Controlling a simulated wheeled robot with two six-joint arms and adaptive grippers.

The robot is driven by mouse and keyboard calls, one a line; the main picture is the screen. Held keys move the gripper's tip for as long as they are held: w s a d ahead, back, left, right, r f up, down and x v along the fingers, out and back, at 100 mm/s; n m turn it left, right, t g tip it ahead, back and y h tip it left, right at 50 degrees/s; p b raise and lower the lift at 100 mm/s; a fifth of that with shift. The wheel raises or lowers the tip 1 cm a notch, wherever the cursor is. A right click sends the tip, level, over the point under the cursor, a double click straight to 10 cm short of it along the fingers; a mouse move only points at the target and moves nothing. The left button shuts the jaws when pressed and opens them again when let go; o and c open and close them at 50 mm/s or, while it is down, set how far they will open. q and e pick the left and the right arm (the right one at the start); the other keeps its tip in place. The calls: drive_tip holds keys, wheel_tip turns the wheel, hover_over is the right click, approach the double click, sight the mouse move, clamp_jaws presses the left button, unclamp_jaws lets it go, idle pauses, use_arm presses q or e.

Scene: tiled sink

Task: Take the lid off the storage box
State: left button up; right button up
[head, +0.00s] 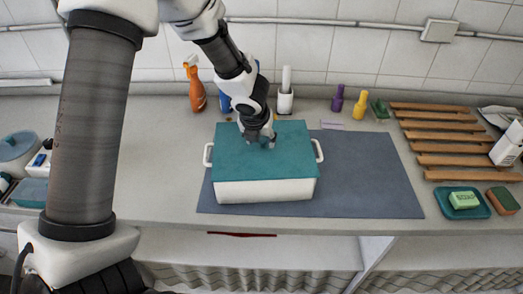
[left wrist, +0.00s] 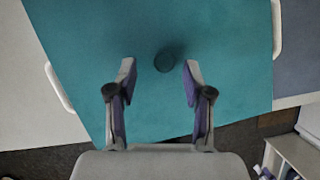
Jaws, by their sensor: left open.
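The storage box (head: 262,190) is white with a handle on each side and stands on a grey-blue mat (head: 370,180). Its teal lid (head: 290,152) lies flat on top. In the left wrist view the lid (left wrist: 215,40) fills most of the picture, with a small dark round knob (left wrist: 164,61) on it. My left gripper (head: 260,143) is over the lid; in the head view it hides the knob. In the left wrist view the left gripper (left wrist: 160,72) is open, its fingertips either side of the knob's line and apart from it. My right gripper is not in view.
Behind the box stand an orange spray bottle (head: 195,85) and a white holder (head: 285,98). The mat right of the box is clear.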

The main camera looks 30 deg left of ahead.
use_arm(q)
drive_tip(key=shift+w+f, duration=0.7)
drive_tip(key=shift+f, duration=0.05)
drive_tip(key=shift+w+f, duration=0.1)
drive_tip(key=shift+w, duration=0.2)
drive_tip(key=shift+s+r, duration=0.3)
drive_tip(key=shift+s, duration=0.05)
drive_tip(key=c, duration=0.5)
drive_tip(key=shift+s+r, duration=0.1)
drive_tip(key=shift+s, duration=0.1)
clamp_jaws()
drive_tip(key=shift+w, duration=0.15)
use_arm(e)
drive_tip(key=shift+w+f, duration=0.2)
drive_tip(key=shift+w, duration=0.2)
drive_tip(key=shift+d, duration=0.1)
